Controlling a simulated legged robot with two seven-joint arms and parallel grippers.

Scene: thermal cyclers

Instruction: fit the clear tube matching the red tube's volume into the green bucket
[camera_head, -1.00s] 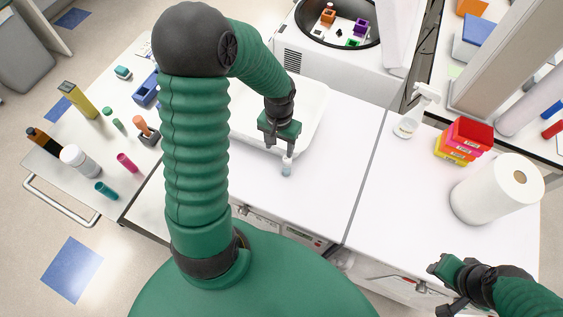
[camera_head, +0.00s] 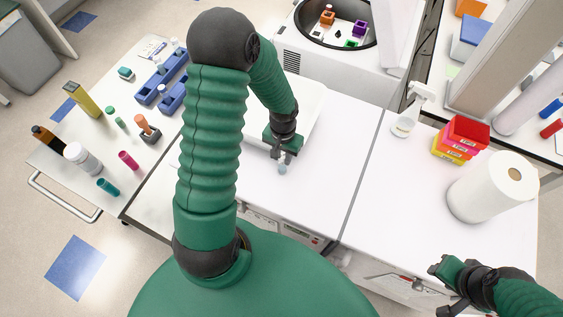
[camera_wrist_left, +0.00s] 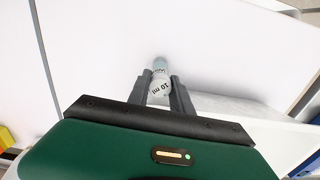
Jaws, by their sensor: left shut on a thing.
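My left gripper (camera_head: 282,157) is shut on a small clear tube (camera_head: 283,169) with a pale grey-blue cap. In the left wrist view the tube (camera_wrist_left: 160,84) sits between the fingers, and its label reads 10 ml. It is over the white bench, near the front edge of a white tray. The green bucket (camera_head: 352,43) is inside the open centrifuge at the top, beside a purple bucket (camera_head: 360,29) and an orange one (camera_head: 327,17). I cannot make out a red tube in any bucket. My right gripper (camera_head: 446,283) is open and empty at bottom right.
The white tray (camera_head: 312,125) is partly behind my left arm. A cart at left holds bottles, tubes and blue racks (camera_head: 160,80). The middle bench is clear.

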